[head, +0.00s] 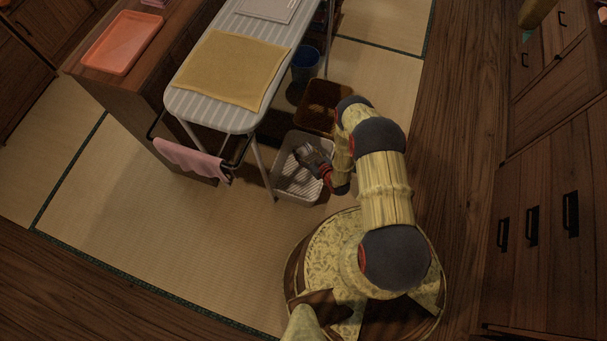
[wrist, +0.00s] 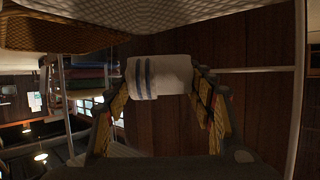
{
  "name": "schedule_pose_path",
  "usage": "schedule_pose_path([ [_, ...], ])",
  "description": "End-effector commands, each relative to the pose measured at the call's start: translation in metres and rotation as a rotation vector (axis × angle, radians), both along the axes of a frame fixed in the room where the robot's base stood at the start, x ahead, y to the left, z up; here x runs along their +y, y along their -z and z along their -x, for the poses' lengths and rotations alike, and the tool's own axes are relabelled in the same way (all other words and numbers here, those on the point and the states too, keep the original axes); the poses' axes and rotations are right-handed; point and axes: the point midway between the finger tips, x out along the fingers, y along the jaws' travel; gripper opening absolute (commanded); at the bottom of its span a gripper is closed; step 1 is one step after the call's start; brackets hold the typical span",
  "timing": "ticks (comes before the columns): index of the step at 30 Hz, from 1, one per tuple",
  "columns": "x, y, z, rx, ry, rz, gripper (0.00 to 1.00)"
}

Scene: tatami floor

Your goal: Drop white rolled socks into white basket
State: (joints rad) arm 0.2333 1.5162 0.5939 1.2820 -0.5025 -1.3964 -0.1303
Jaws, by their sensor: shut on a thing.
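My gripper (wrist: 160,84) is shut on the white rolled socks (wrist: 163,73), a white roll with dark blue stripes, held between its two fingers in the wrist view. In the head view my gripper (head: 307,155) is over the white basket (head: 284,188), which stands on the floor beside the table leg. The socks cannot be made out in the head view. How high they are above the basket floor cannot be told.
A brown basket (head: 322,100) stands behind the white one, with a blue bin (head: 305,64) farther back. The table (head: 210,113) with a yellow cloth (head: 232,68) is at upper left. A pink towel (head: 190,158) hangs from a rail. Tatami at left is clear.

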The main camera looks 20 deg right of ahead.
Motion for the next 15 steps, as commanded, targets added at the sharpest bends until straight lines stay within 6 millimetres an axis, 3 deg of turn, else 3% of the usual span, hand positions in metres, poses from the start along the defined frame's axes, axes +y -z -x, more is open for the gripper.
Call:
schedule_pose_path([
  [9,0.0,0.038,0.0,0.001,0.0,-0.001,0.38],
  [15,0.0,0.051,0.0,0.001,0.0,-0.001,0.38],
])
